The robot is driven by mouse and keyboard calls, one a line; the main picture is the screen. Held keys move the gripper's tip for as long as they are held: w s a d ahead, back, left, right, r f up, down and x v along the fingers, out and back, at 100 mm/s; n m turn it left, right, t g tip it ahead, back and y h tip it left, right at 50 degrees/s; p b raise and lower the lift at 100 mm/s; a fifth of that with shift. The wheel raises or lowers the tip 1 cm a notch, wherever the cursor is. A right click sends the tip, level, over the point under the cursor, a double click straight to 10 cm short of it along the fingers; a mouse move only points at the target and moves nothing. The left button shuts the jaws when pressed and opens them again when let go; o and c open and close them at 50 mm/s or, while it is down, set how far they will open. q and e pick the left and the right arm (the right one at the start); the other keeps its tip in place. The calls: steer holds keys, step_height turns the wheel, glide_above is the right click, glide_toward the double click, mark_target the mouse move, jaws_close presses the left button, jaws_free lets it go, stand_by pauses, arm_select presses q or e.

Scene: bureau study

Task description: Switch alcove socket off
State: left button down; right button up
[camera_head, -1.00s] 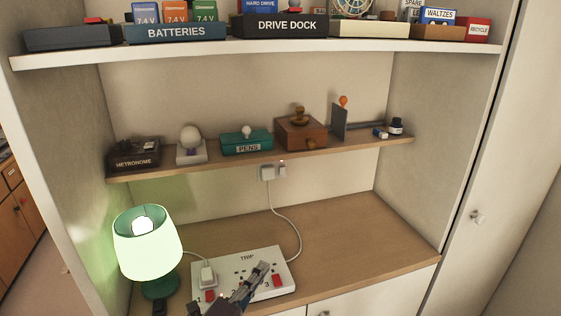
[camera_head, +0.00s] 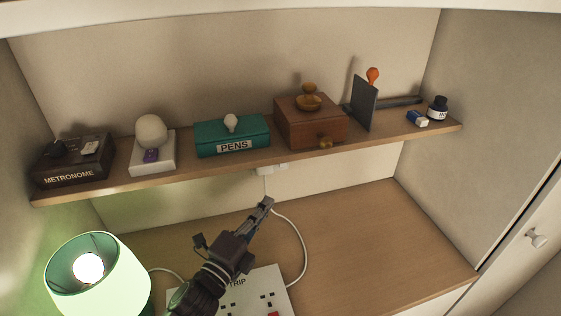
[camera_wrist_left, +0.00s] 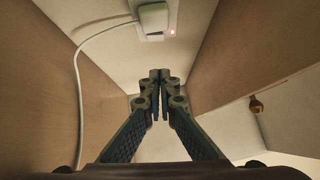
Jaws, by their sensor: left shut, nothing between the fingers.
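The alcove socket (camera_head: 281,168) is a small white unit on the back wall, just under the shelf's edge, which partly hides it in the head view. A white plug (camera_wrist_left: 153,19) with a cable sits in it in the left wrist view, and a small red light glows on the socket beside the plug. My left gripper (camera_head: 266,202) is shut and empty, a little below and in front of the socket. In the left wrist view its closed fingertips (camera_wrist_left: 160,77) point towards the socket and look apart from it. My right gripper is not in view.
A shelf (camera_head: 245,158) above the gripper holds a metronome, a pens box (camera_head: 232,136), a wooden box (camera_head: 309,120) and other items. A lit green lamp (camera_head: 98,278) stands at left. A white power strip (camera_head: 255,283) lies under my arm. The desktop at right (camera_head: 370,235) is clear.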

arm_select(q)
steer(key=w+a+b+x, duration=0.1)
steer(key=a+b+x, duration=0.1)
steer(key=x, duration=1)
steer(key=shift+w+r, duration=0.15)
steer(key=shift+w, duration=0.25)
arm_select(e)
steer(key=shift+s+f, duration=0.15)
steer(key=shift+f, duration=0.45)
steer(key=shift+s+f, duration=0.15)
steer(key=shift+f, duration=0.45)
arm_select(q)
steer(key=shift+w+a+r+n+g+p, duration=0.1)
steer(key=shift+w+r+n+g+p, duration=0.15)
steer(key=shift+p, duration=0.75)
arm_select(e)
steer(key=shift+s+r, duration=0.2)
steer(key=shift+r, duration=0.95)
arm_select(q)
steer(key=shift+f, duration=0.1)
